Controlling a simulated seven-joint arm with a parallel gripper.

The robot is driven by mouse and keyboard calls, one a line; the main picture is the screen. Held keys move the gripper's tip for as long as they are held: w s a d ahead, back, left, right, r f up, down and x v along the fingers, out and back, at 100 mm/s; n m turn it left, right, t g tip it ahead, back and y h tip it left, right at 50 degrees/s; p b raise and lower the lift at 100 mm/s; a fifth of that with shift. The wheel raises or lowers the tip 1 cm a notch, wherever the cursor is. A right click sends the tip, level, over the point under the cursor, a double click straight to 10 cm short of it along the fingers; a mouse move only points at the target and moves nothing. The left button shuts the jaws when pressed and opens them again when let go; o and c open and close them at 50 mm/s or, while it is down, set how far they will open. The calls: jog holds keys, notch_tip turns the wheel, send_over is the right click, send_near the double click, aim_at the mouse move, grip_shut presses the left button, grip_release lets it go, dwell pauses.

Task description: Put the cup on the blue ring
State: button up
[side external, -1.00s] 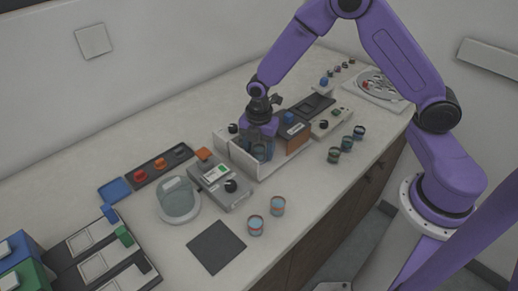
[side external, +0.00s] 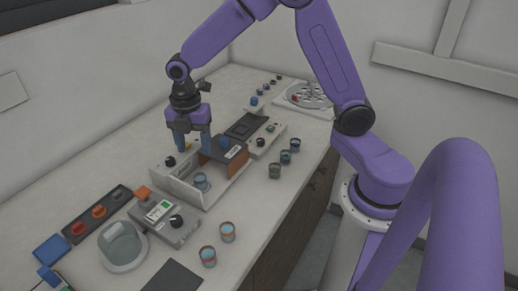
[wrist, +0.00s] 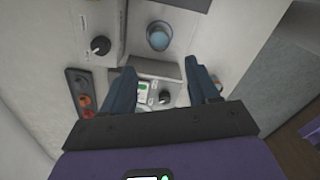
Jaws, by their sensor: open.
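A cup (side external: 201,181) with a bluish top stands upright on the pale base of the press (side external: 190,192), near its front. In the wrist view the same cup (wrist: 159,36) shows from above as a grey-blue round on the pale base. My gripper (side external: 194,150) is open and empty above and slightly behind the cup, with its fingers pointing down and clear of it. The wrist view shows the two blue fingers spread apart. No separate blue ring stands out; I cannot tell whether it lies under the cup.
Two cups (side external: 227,232) stand in front of the press, and three darker cups (side external: 286,157) stand to its right.

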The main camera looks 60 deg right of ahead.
jog(key=s+d+r+m, duration=0.2)
jog(key=s+m, duration=0.3)
jog(key=s, duration=0.8)
jog(key=s+d+r+m, duration=0.2)
jog(key=s+r+m, duration=0.1)
jog(key=s, duration=1.1)
jog(key=shift+m, duration=0.9)
jog(key=shift+r, duration=0.1)
jog(key=shift+c, duration=0.5)
